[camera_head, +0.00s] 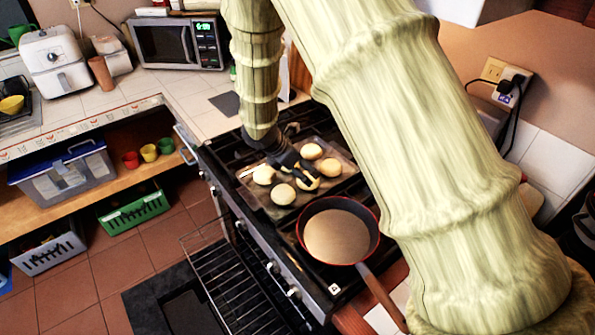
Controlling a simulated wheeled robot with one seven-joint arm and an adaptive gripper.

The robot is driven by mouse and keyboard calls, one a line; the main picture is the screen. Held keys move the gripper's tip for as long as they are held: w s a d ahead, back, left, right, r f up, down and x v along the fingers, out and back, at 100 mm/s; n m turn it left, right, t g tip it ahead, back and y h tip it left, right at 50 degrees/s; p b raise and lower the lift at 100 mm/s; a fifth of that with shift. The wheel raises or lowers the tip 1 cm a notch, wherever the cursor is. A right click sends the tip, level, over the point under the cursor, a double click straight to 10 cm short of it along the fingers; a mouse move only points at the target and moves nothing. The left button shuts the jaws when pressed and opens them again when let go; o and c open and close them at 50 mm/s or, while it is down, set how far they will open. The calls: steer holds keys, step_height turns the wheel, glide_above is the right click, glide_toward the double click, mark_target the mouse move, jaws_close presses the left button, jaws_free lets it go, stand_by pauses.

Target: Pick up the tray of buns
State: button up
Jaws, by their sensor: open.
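The tray (272,209) is a flat metal sheet on the stove top, behind the frying pan. Several round pale buns (283,194) lie spread on it. My gripper (302,176) reaches down from above over the middle of the tray, among the buns. Its dark fingers are close to one bun that shows dark marks or shadow. I cannot tell whether the fingers touch that bun or the tray. The gripper is open. My arm hides the back part of the stove and may cover part of the tray's far side.
A frying pan (337,236) with a red rim stands at the stove's front, its handle pointing to the lower right. An oven rack (237,285) sticks out below the stove. A microwave (180,43) and a white appliance (56,62) stand on the tiled counter.

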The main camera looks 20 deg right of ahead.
mark_target(308, 176)
steer(key=shift+s+d+f+p, duration=0.4)
steer(key=shift+s+f+p, duration=0.1)
steer(key=shift+p, duration=0.25)
steer(key=x, duration=0.3)
steer(key=shift+w+a+p, duration=0.15)
steer(key=shift+w+p, duration=0.2)
steer(key=shift+s+r, duration=0.1)
steer(key=shift+s, duration=0.1)
steer(key=shift+w, duration=0.1)
steer(key=c, duration=0.3)
steer(key=shift+w, duration=0.1)
steer(key=c, duration=1.4)
